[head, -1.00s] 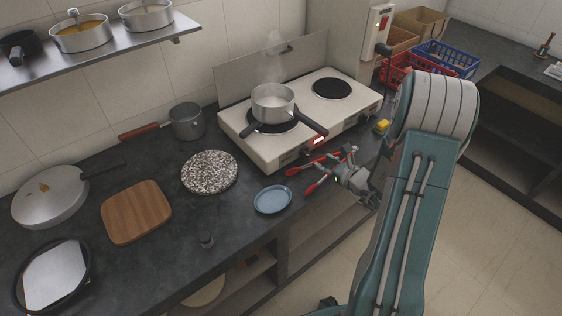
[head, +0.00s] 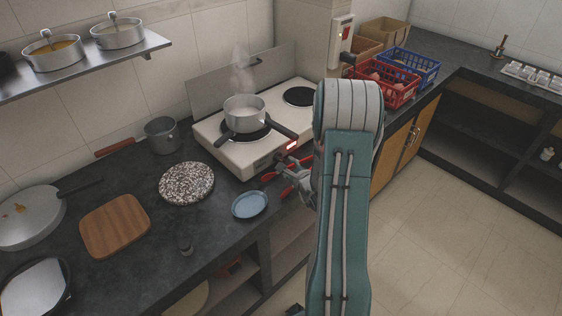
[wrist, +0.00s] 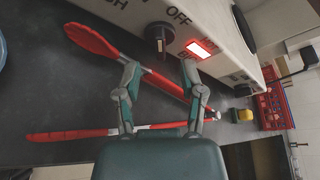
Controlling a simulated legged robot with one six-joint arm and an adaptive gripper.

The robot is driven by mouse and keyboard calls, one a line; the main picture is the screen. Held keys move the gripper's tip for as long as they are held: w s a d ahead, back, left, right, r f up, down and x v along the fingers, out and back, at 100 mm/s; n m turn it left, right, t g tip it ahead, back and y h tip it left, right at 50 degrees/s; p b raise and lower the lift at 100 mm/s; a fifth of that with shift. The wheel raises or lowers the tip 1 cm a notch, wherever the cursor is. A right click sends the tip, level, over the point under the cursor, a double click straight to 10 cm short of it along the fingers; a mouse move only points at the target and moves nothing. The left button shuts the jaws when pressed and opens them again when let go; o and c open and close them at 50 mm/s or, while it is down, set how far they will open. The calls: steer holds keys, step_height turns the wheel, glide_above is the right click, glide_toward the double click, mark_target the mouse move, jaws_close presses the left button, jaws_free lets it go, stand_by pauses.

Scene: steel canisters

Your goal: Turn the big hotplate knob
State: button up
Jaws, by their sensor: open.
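The cream hotplate (head: 238,158) stands on the dark counter, with its front panel facing my gripper. In the wrist view, a dark round knob (wrist: 158,36) sticks out from that panel, beside printed "OFF" lettering and a lit red switch (wrist: 200,48). My gripper (wrist: 158,66) is open and empty. Its two fingers point at the panel, with the knob ahead between them and a gap left. In the head view my gripper (head: 294,174) is close in front of the hotplate, partly hidden by my arm, and the knob is hard to make out.
Red-ended tongs (wrist: 92,40) lie on the counter below my fingers. A steaming pot (head: 244,108) sits on the near burner, its handle reaching over the front. A blue plate (head: 250,204) is left of my gripper. A yellow item (wrist: 243,115) and red basket (wrist: 272,105) are to the right.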

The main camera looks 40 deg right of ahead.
mark_target(281, 160)
steer(key=shift+x, duration=2.25)
steer(key=shift+a, duration=0.1)
jaws_close()
